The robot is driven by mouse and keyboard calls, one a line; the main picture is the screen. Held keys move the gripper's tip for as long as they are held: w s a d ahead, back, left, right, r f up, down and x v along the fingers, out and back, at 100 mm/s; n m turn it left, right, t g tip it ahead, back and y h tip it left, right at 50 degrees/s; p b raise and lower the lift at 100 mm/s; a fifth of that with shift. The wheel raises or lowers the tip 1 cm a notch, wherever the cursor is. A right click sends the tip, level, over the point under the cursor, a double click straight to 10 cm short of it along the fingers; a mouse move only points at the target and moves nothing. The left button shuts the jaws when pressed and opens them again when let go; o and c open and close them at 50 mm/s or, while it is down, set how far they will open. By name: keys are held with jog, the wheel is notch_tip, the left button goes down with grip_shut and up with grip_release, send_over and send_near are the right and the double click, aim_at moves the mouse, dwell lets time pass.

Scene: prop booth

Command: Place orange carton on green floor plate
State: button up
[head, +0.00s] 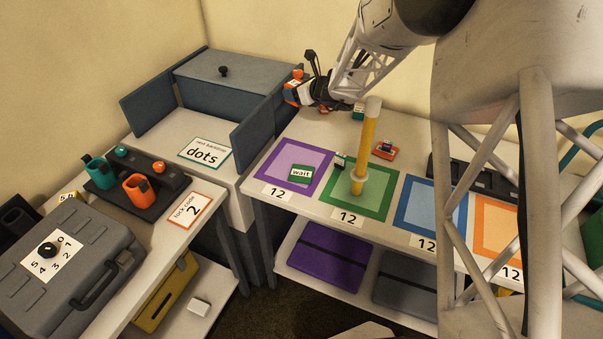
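The green floor plate (340,206) is a green-bordered square on the long table, between a purple and a blue one, with a "12" label in front. A yellow post (366,145) with a ring around it stands over it. My gripper (306,88) is above the back left of this table, left of the plate. A small orange box-like thing with a pale and dark face (291,93), possibly the orange carton, shows at the gripper's end. I cannot tell whether the fingers hold it. Another small orange thing (384,153) lies behind the plate, with a dark labelled piece on it.
A green "wait" tag (300,174) lies on the purple plate (275,160). An orange plate (495,231) is at the right, partly behind my arm. A blue-grey box (228,75) with side panels stands left. A grey case (75,265) is at front left.

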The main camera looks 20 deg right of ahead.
jog(key=shift+s+a+r, duration=0.15)
jog(key=shift+s+a, duration=0.15)
jog(key=shift+a, duration=0.15)
jog(key=s+a+f, duration=0.1)
jog(key=s+f, duration=0.2)
jog(key=s, duration=0.7)
jog(key=s+a+f, duration=0.2)
jog(key=s+f, duration=0.2)
jog(key=s, duration=0.6)
jog(key=s+a+f+m+h, duration=0.1)
jog(key=s+f, duration=0.3)
jog(key=s, duration=0.7)
jog(key=shift+a, duration=0.7)
jog(key=shift+w+f, duration=0.1)
send_over(302, 173)
jog(key=shift+s+a+f, duration=0.1)
jog(key=shift+s+f, duration=0.3)
jog(key=shift+f, duration=0.3)
jog(key=shift+w, duration=0.45)
jog(key=shift+f, duration=1.8)
